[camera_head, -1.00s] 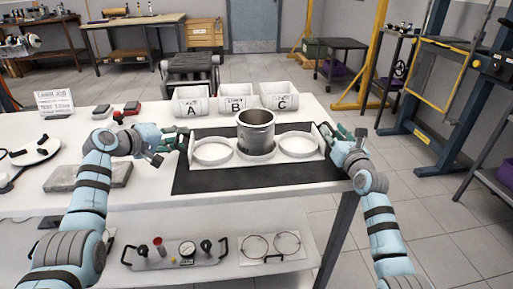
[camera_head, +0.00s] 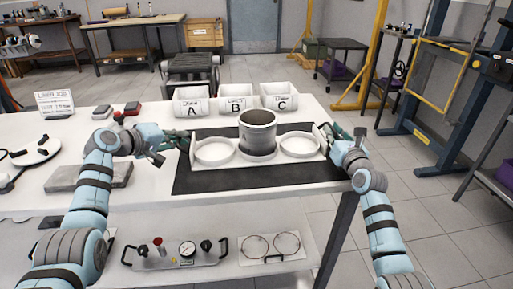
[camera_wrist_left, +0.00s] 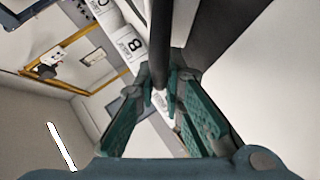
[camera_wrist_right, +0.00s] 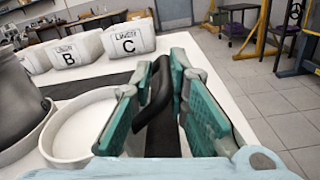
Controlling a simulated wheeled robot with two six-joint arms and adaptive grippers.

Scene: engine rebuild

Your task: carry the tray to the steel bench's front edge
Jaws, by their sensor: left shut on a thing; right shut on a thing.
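The white tray (camera_head: 290,159) has round white ring holders and sits at the dark mat on the steel bench (camera_head: 150,200); I cannot tell whether it touches the mat. A grey metal cylinder liner (camera_head: 257,133) stands upright in its middle ring. My left gripper (camera_head: 183,141) is shut on the tray's left handle, a dark bar (camera_wrist_left: 160,50) between its fingers in the left wrist view. My right gripper (camera_head: 328,133) is shut on the right handle, a dark grip (camera_wrist_right: 157,98) in the right wrist view. The tray's right ring (camera_wrist_right: 85,130) shows there too.
White bins A (camera_head: 191,104), B (camera_head: 236,101) and C (camera_head: 278,97) stand behind the tray. The dark mat (camera_head: 260,179) is bare in front of it. A grey slab (camera_head: 88,176) lies left. A gauge plate (camera_head: 180,253) is on the lower shelf.

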